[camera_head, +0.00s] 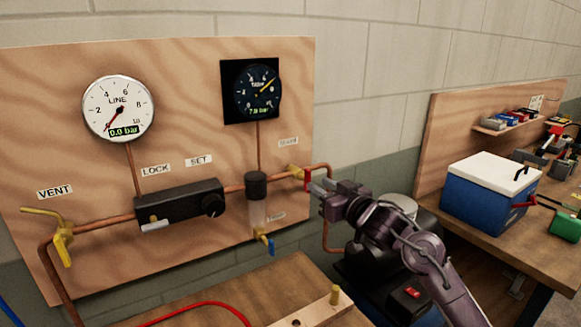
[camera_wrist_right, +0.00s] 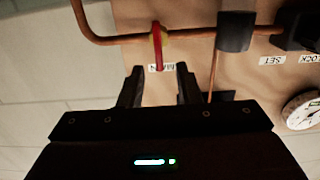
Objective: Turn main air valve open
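The main air valve has a red lever handle (camera_head: 308,180) with a yellowish body on the copper pipe, at the right edge of the wooden panel. In the right wrist view the red handle (camera_wrist_right: 157,46) stands across the pipe, its end near the gap between my fingertips. My right gripper (camera_head: 318,187) is at the handle. In the wrist view its two fingers (camera_wrist_right: 159,72) are apart, one on each side of the handle's end; contact is not clear. A partly covered label (camera_wrist_right: 161,67) shows behind the fingertips. My left gripper is not in view.
The LINE gauge (camera_head: 118,108) reads 0.0 bar; the dark gauge (camera_head: 257,91) reads about 7.0 bar. A black regulator (camera_head: 180,202), a filter bowl (camera_head: 257,200) and a yellow vent valve (camera_head: 62,245) share the panel. A blue-white cooler (camera_head: 490,190) stands on the right bench.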

